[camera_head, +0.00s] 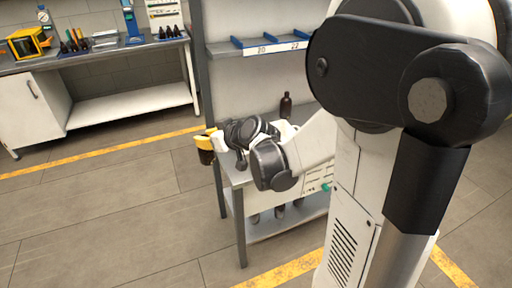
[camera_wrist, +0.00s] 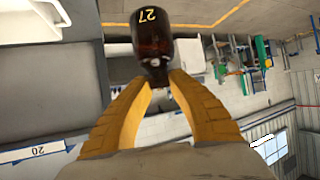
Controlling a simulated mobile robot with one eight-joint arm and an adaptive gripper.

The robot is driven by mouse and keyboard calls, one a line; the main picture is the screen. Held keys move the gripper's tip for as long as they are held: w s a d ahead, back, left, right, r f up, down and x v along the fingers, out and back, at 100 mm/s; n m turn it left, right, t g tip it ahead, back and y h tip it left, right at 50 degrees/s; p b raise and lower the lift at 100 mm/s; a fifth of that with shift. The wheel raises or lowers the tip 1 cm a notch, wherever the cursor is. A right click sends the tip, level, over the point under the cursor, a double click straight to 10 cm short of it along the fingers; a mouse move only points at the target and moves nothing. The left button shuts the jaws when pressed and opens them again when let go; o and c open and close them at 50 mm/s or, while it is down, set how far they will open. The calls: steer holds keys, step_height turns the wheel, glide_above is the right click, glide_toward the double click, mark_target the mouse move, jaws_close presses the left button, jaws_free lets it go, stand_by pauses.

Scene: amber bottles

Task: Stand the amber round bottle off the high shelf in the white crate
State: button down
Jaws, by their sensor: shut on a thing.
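My gripper (camera_head: 211,138) has yellow fingers and is out past the left side of the grey shelf rack. It is shut on the amber round bottle (camera_head: 206,156), which hangs below the fingers in the head view. In the wrist view the bottle (camera_wrist: 152,35) is dark brown with a yellow 27 on it, and the fingertips (camera_wrist: 160,80) close on its narrow end. A white tray-like edge (camera_wrist: 52,14) shows at the upper left of the wrist view; I cannot tell if it is the crate. My arm hides part of the rack's middle level.
Another dark bottle (camera_head: 286,106) stands on the rack's middle level, behind my arm. Blue bins (camera_head: 270,42) labelled 20 and 22 sit on the upper shelf. Several bottles (camera_head: 280,210) stand below. A workbench (camera_head: 100,57) is at the back left; the floor between is clear.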

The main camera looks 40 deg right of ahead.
steer(key=d+f+m+h, duration=0.2)
steer(key=d+f+h, duration=0.15)
steer(key=d, duration=1.45)
steer(key=d+f+m+h, duration=0.2)
steer(key=d+f+m, duration=0.15)
steer(key=d, duration=1.55)
steer(key=w+a+f+b, duration=0.3)
steer(key=w+f+b, duration=0.2)
steer(key=w+f, duration=0.4)
steer(key=shift+w+a+f+n, duration=0.35)
steer(key=shift+f, duration=0.6)
steer(key=shift+f+b, duration=0.1)
steer(key=shift+b, duration=0.2)
steer(key=shift+f, duration=0.15)
steer(key=c, duration=1.3)
jaws_free()
steer(key=shift+c, duration=0.2)
